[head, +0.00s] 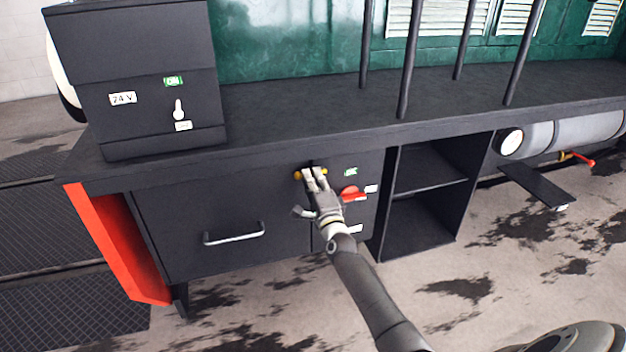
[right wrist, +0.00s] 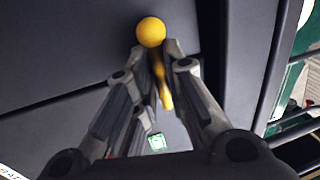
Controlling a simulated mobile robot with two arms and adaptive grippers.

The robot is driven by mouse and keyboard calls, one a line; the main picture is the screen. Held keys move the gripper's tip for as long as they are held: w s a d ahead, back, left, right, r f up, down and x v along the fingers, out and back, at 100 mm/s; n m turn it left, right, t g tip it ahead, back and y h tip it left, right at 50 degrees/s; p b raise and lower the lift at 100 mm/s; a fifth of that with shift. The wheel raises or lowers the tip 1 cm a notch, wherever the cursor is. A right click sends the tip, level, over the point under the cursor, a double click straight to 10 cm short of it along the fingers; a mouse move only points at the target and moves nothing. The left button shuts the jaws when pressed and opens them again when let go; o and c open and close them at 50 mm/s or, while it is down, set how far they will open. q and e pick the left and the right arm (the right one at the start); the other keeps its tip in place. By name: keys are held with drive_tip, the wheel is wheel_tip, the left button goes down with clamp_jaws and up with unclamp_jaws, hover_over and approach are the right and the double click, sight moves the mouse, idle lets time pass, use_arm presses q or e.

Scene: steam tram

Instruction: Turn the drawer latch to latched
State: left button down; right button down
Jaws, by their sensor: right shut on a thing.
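The drawer latch (head: 297,175) is yellow and sits at the upper right corner of the dark drawer front (head: 200,210). Most of it is hidden behind my right gripper (head: 313,180) in the head view. In the right wrist view the yellow round knob (right wrist: 150,31) of the latch stands just beyond the fingertips, and its yellow lever (right wrist: 162,88) lies between the fingers. My right gripper is shut on the latch. The drawer's silver bar handle (head: 234,234) is to the left and lower. My left gripper is not in view.
Open shelves (head: 430,180) lie further right, then a grey cylinder (head: 575,130) with a red lever. A dark box marked 24 V (head: 140,85) stands on the bench top.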

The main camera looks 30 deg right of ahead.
drive_tip(key=shift+a+f, duration=0.1)
drive_tip(key=shift+a, duration=0.05)
drive_tip(key=c, duration=1.5)
unclamp_jaws()
drive_tip(key=shift+s, duration=0.1)
drive_tip(key=v, duration=1.1)
drive_tip(key=shift+s, duration=0.35)
